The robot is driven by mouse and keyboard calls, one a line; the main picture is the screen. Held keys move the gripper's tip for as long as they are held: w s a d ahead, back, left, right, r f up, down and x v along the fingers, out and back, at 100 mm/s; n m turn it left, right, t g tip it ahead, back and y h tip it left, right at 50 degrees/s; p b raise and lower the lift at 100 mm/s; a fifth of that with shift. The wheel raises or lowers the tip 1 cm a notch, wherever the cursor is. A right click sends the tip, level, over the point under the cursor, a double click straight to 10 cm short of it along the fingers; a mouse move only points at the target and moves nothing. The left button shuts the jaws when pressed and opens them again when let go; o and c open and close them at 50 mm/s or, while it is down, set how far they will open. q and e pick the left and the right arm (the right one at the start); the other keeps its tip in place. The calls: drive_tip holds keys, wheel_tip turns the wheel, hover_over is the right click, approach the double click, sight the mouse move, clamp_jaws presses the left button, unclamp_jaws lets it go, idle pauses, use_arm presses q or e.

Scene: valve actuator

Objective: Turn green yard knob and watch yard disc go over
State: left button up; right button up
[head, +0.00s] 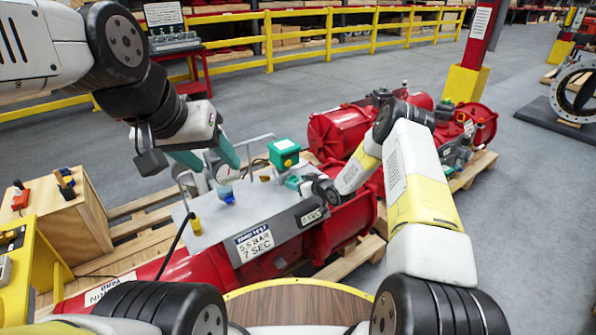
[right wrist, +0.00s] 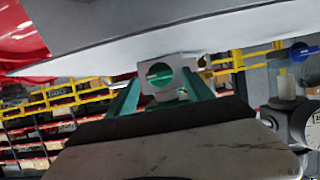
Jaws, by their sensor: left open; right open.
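A green box (head: 284,152) with a white and yellow face stands at the back of the grey panel (head: 222,222). I cannot make out the yard disc for certain. My right gripper (head: 294,182) is open at the panel's right end, just in front of the green box. In the right wrist view, its teal fingers (right wrist: 163,88) stand either side of a grey plate with a round hole (right wrist: 147,83), and green shows through the hole (right wrist: 160,72). I cannot tell whether this is the green knob, or whether they touch. My left gripper (head: 213,165) is open above the panel's left part.
A blue knob (head: 228,197) and a yellow knob (head: 196,226) stand on the panel's left. A round gauge (head: 222,174) is under my left gripper. Red actuator bodies (head: 340,130) lie on pallets behind. A wooden box (head: 68,215) stands at left.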

clamp_jaws()
drive_tip(key=shift+a, duration=0.1)
idle(0.3)
drive_tip(key=shift+s+a+n+t+h, duration=0.2)
drive_tip(key=shift+n+t+h, duration=0.3)
drive_tip(key=shift+n, duration=0.5)
drive_tip(key=shift+a+f+n+t+h, duration=0.15)
drive_tip(key=shift+n+t+h, duration=0.45)
drive_tip(key=shift+n, duration=0.7)
unclamp_jaws()
